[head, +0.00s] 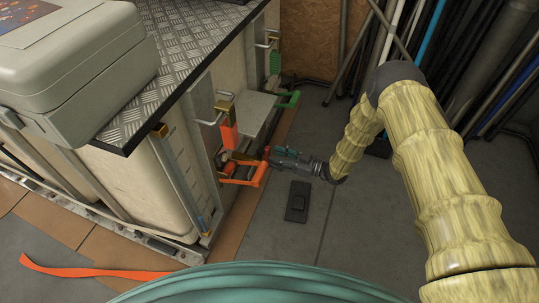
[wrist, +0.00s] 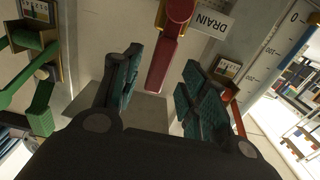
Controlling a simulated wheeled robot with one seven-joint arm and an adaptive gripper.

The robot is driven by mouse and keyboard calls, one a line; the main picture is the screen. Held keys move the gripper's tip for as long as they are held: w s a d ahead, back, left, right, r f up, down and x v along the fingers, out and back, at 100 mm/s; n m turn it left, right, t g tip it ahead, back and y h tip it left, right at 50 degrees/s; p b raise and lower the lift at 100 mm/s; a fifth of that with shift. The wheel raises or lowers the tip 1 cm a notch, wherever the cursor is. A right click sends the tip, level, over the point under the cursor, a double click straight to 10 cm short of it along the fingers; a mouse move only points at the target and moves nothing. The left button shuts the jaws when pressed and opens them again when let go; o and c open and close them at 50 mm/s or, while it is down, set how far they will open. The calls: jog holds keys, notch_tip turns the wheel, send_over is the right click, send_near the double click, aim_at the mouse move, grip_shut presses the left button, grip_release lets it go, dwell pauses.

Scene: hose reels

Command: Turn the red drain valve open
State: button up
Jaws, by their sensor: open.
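In the wrist view, the red drain valve handle (wrist: 164,62) hangs down from its round hub at the top middle. A white DRAIN label (wrist: 214,22) is on the panel just right of the hub. My gripper (wrist: 158,75) is open, with one dark teal finger on each side of the handle. The handle's lower end lies between the fingers in the picture; I cannot tell whether either finger touches it. In the head view, my gripper (head: 278,156) is at the tank's front, and only a small red part of the valve (head: 266,152) shows beside the fingertips.
An orange handle (head: 245,173) sits just left of my gripper, and a green handle (head: 289,99) is farther back along the tank (head: 120,182). A grey case (head: 85,75) rests on the tank top. A dark flat object (head: 297,202) lies on the floor. Pipes lean at the back right.

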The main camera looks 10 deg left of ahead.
jog(key=s+d, duration=0.1)
jog(key=d, duration=0.6)
jog(key=shift+s+d, duration=0.25)
jog(key=shift+d, duration=0.05)
jog(key=s+d+f+m+t+h, duration=0.3)
jog(key=s+d+f+m+h, duration=0.8)
jog(key=s, duration=0.3)
jog(key=s+d+r+m+g+h, duration=0.2)
jog(key=s+d, duration=0.2)
jog(key=s, duration=0.6)
jog(key=s+d+r+m+g+h+p, duration=0.15)
jog(key=s+d, duration=0.25)
jog(key=s, duration=0.5)
jog(key=s+d+r+m+g+h+b, duration=0.1)
jog(key=s+d+r+m+g+h, duration=0.2)
jog(key=s, duration=0.7)
notch_tip(320, 180, up, 35)
jog(key=n+p, duration=0.1)
jog(key=p, duration=3.5)
jog(key=shift+w+d+r+p, duration=0.2)
jog(key=shift+w+d+p, duration=0.1)
jog(key=shift+p, duration=0.1)
